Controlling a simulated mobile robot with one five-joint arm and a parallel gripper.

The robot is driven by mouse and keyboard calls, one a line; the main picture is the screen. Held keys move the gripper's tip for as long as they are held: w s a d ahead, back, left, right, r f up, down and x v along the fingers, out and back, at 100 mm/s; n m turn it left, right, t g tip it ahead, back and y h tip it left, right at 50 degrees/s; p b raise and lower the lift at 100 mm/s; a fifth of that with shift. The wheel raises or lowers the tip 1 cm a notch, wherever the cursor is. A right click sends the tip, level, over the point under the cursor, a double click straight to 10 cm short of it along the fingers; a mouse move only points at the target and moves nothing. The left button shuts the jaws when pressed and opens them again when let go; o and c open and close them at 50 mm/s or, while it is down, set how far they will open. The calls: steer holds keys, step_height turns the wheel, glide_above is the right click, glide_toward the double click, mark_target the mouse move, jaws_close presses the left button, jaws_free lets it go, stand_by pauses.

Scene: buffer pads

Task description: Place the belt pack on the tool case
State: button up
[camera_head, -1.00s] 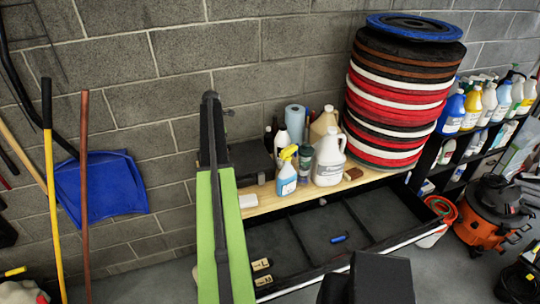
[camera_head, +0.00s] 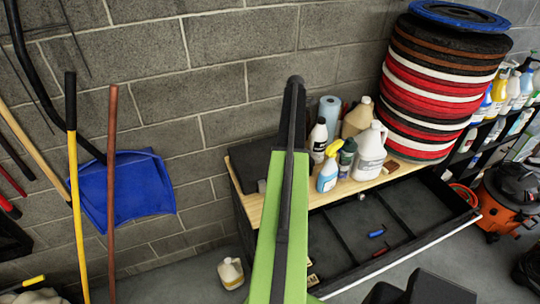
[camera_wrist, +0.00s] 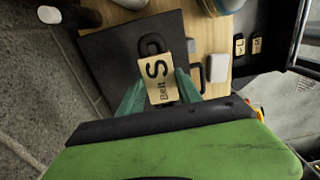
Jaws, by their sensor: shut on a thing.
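In the wrist view, my gripper (camera_wrist: 160,88) is shut on the belt pack (camera_wrist: 157,80), a small tan block marked "Belt" and a large "S". One green finger lies on each side of it. The dark, flat tool case (camera_wrist: 105,62) lies behind the belt pack in this view, with its black handle near the pack's upper end. I cannot tell whether pack and case touch. In the head view, the case (camera_head: 257,160) lies at the left end of the wooden bench top. My green arm hides its right part; my gripper and the pack are hidden there.
A white block (camera_wrist: 218,68) sits beside the case. Bottles and jugs (camera_head: 370,152) stand to the right on the bench, before a tall pad stack (camera_head: 432,85). The open drawer (camera_head: 345,240) juts out below. A jug (camera_head: 231,273) stands on the floor to its left.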

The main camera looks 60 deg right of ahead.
steer(key=a, duration=0.1)
steer(key=a+f+b, duration=0.1)
steer(key=w+a+f+b, duration=0.1)
steer(key=shift+a, duration=0.25)
steer(key=w+a+f+b, duration=0.1)
steer(key=a, duration=0.1)
steer(key=w+a+f+b, duration=0.1)
steer(key=w+f+b, duration=0.1)
steer(key=w+a+f+b, duration=0.1)
steer(key=w+a, duration=0.1)
steer(key=shift+a+f+b, duration=0.25)
steer(key=shift+a+b, duration=0.1)
steer(key=shift+b, duration=0.05)
steer(key=shift+w+a, duration=0.1)
steer(key=shift+a, duration=0.1)
steer(key=shift+w+d+f, duration=0.1)
steer(key=shift+f, duration=0.1)
step_height(320, 180, down, 4)
steer(key=b, duration=0.4)
steer(key=o, duration=1.4)
steer(key=shift+c, duration=0.2)
steer(key=shift+r, duration=0.15)
